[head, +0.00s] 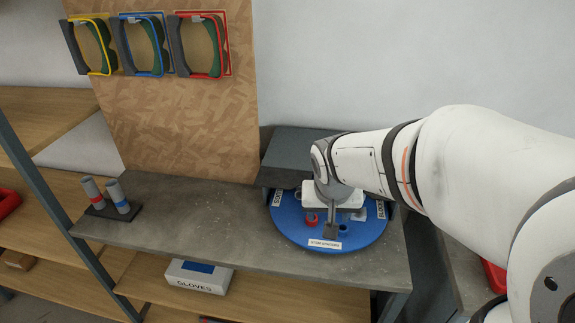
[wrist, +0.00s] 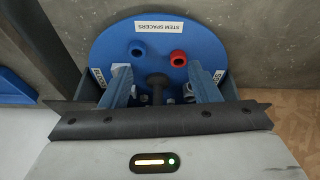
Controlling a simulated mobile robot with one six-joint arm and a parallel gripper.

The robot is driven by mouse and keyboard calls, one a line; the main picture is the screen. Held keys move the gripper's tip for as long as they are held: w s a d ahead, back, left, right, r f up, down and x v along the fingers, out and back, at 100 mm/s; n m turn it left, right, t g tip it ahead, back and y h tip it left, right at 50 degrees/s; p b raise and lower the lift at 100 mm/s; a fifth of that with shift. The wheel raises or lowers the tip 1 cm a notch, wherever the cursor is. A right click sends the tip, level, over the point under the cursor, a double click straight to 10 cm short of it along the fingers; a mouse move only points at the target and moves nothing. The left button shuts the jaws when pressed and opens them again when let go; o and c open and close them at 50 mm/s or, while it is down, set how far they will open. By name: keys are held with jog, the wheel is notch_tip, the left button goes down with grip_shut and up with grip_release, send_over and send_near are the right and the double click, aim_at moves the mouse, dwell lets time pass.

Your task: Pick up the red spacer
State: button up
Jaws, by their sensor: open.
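The red spacer (head: 311,219) is a short hollow ring on a round blue tray (head: 292,232), near the "STEM SPACERS" label (head: 325,244). In the wrist view the red spacer (wrist: 178,58) lies beyond my fingertips, right of centre, with its opening showing. My gripper (head: 333,222) is over the tray; in the wrist view my gripper (wrist: 158,76) is open, its two fingers apart with no spacer between them. A blue spacer (wrist: 137,53) sits left of the red one. A dark central post (wrist: 157,82) shows between the fingers. The gripper hides part of the tray.
Grey parts (wrist: 188,92) lie on the tray near my fingers. A dark box (head: 290,150) stands behind the tray. Two grey cylinders on a black base (head: 108,210) stand at the bench's left. The bench (head: 190,215) between is clear. Coloured frames (head: 200,45) hang on a board.

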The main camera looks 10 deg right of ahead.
jog(key=shift+m+t, duration=0.3)
jog(key=shift+m, duration=0.3)
jog(key=shift+w+a+f, duration=0.15)
jog(key=shift+w+f, duration=1.6)
jog(key=shift+f, duration=0.25)
jog(key=shift+w+a+f, duration=0.1)
jog(key=shift+w+f, duration=1.65)
jog(key=shift+f, duration=0.2)
jog(key=shift+w+a+f, duration=0.15)
jog(key=shift+w+f, duration=1.6)
jog(key=shift+f, duration=0.25)
jog(key=c, duration=1.1)
